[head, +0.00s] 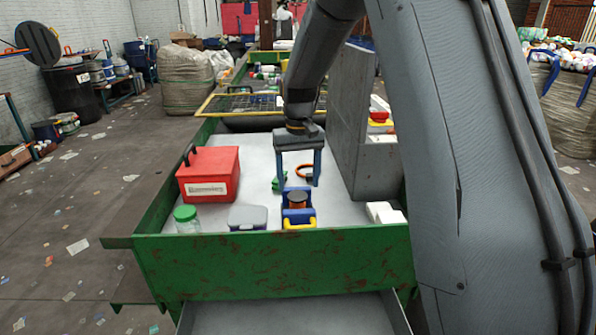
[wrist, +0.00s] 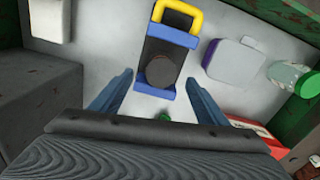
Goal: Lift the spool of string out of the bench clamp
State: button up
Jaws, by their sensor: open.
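The spool of string (head: 298,198) has a dark round top and an orange-brown side. It stands upright in the blue bench clamp (head: 291,216), which has a yellow handle at its near end. In the wrist view the spool (wrist: 163,70) shows as a dark disc between the clamp's blue jaws, and the clamp (wrist: 172,34) extends toward the top edge. My gripper (head: 298,184) is open and empty, pointing down over the clamp. In the wrist view its fingertips (wrist: 159,78) lie left and right of the spool, apart from it. Their exact height above it is unclear.
A red toolbox (head: 209,175) stands left on the grey tray. A green-lidded jar (head: 187,219) and a grey-lidded purple box (head: 248,217) sit near the front. A grey panel (head: 349,115) rises right.

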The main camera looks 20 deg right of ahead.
aim_at(298, 198)
jog(key=shift+a+f+p, duration=0.1)
jog(key=shift+f+p, duration=0.55)
jog(key=shift+f, duration=2.4)
jog(key=c, duration=1.1)
jog(key=shift+s, duration=0.1)
jog(key=shift+c, duration=0.3)
jog(key=shift+s+a+r, duration=0.1)
jog(key=shift+s+r, duration=0.05)
jog(key=shift+s+r+p, duration=0.1)
jog(key=shift+s+p, duration=0.15)
jog(key=shift+p, duration=0.2)
jog(key=shift+r, duration=0.15)
jog(key=shift+r+p, duration=2.6)
jog(key=shift+r, duration=1.5)
